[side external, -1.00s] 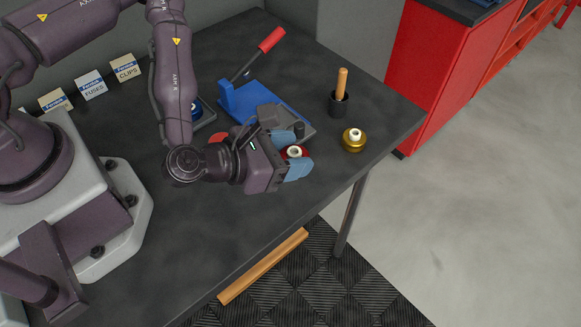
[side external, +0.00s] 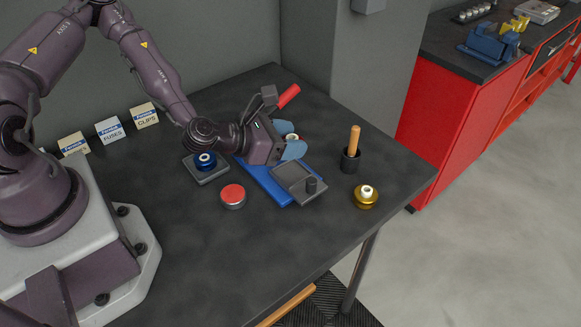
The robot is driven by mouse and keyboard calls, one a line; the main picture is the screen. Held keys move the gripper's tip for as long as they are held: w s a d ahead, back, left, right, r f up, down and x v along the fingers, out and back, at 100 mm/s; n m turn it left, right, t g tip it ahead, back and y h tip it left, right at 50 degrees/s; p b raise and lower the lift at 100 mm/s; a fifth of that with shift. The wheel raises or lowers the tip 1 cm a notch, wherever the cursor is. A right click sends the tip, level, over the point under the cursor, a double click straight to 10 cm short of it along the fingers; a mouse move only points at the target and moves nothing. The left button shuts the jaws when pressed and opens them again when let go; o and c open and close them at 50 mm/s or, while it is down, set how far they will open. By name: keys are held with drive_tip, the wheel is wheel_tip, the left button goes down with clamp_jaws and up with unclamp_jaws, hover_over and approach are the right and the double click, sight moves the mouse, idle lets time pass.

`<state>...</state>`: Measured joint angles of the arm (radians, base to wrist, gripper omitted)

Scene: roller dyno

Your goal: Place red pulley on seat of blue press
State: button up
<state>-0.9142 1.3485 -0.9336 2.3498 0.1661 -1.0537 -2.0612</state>
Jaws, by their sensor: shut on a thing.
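My gripper (side external: 291,143) is shut on the red pulley, of which mostly the pale hub (side external: 292,137) shows between the blue fingertips; the fingers hide most of the red rim. The blue press (side external: 264,182) lies on the table under my gripper. It has a blue base, a grey plate (side external: 290,176) with a short dark post (side external: 311,186) near its front corner, and a lever with a red handle (side external: 289,96) slanting up behind. My gripper and the pulley are over the rear part of the press; the hand hides that part, and I cannot tell whether the pulley touches it.
A red-topped round tin (side external: 233,194) stands left of the press. A blue pulley (side external: 205,160) sits on a grey pad behind it. A gold pulley (side external: 366,198) and a dark cup (side external: 350,161) with a wooden handle stand at right. The front of the table is clear.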

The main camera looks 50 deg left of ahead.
sight(289, 174)
drive_tip(key=shift+f, duration=3.1)
drive_tip(key=shift+f, duration=0.25)
